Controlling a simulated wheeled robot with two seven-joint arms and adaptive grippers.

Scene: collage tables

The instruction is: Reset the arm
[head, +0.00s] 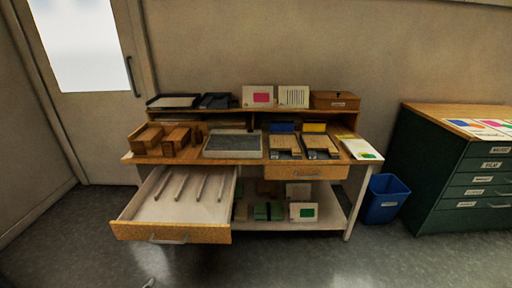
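A small grey sliver at the bottom edge, left of centre, looks like the tip of my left gripper (148,283). It is below and apart from the handle of the open drawer. Too little of it shows to tell whether it is open or shut. My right gripper and both arms are out of the picture. The left drawer (170,233) of the wooden-topped desk (250,161) is pulled well out. Several thin light dividers or rods lie in it.
A grey mat tray (232,145), wooden blocks (175,141) and boards (284,144) crowd the desktop. A blue bin (384,199) and green cabinet (468,180) stand at right. The floor in front is clear.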

